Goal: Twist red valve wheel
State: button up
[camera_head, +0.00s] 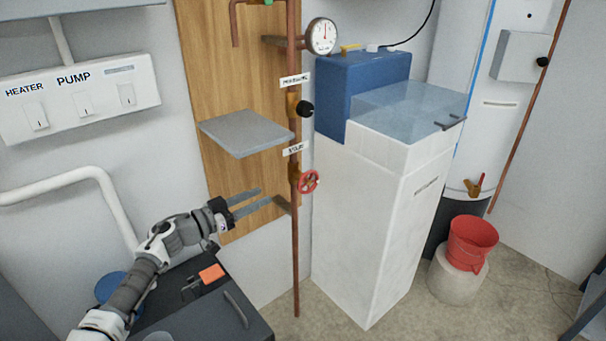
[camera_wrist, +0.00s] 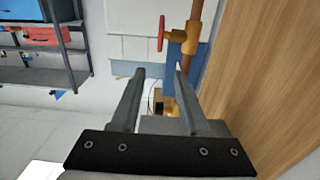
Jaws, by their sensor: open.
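The red valve wheel (camera_head: 309,181) sits on a brass valve body on the vertical copper pipe (camera_head: 296,240), below a small white label. My gripper (camera_head: 264,195) is open and empty, to the left of the wheel in the head view, with its two fingers pointing toward the pipe. In the wrist view the red wheel (camera_wrist: 161,34) shows edge-on beyond and above the fingertips (camera_wrist: 159,70), beside its brass valve body (camera_wrist: 181,46). A gap separates the fingers from the wheel, and nothing is between the fingers.
A grey shelf (camera_head: 246,132) juts out above my gripper, in front of the wooden panel (camera_head: 212,70). A black knob (camera_head: 305,108) and a gauge (camera_head: 322,36) are higher on the pipe. A white cabinet (camera_head: 365,220) stands close right of the wheel. A dark box (camera_head: 215,310) lies below my arm.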

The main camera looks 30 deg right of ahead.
aim_at(301, 178)
jog(key=d+b, duration=0.1)
jog(key=d, duration=0.4)
jog(key=w+d+b, duration=0.1)
jog(key=d, duration=0.5)
jog(key=w+d+b, duration=0.1)
jog(key=d, duration=0.5)
jog(key=shift+w+b, duration=0.2)
jog(key=shift+b, duration=0.2)
grip_shut()
